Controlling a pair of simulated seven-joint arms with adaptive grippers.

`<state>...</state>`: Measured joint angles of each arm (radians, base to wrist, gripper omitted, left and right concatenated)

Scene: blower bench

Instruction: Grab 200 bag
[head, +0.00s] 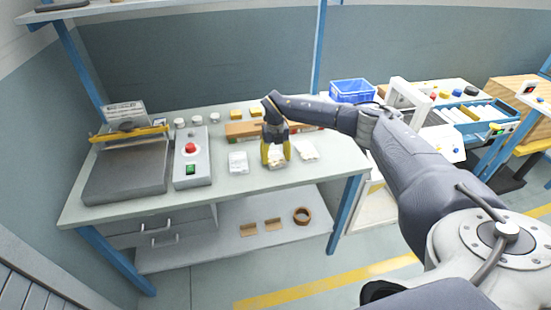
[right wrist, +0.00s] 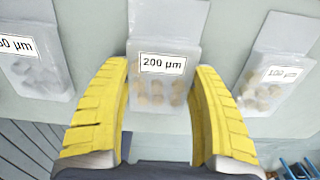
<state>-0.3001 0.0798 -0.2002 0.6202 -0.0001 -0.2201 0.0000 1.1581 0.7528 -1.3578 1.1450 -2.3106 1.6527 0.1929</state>
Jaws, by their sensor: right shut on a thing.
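The 200 bag (right wrist: 165,62) is a clear bag with a white "200 µm" label and several tan pieces in it. It lies on the bench between the yellow fingers of my right gripper (right wrist: 162,98), which is shut on its sides. In the head view the right gripper (head: 276,154) points down at the front middle of the bench, and the bag (head: 277,161) is partly hidden by the fingers. My left gripper is in neither view.
A bag with a cut-off label ending "50 µm" (right wrist: 38,70) lies to the left, and a "100 µm" bag (right wrist: 270,78) to the right. A grey control box (head: 192,170) and a flat press (head: 125,172) stand further left. A long orange-brown box (head: 243,129) lies behind.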

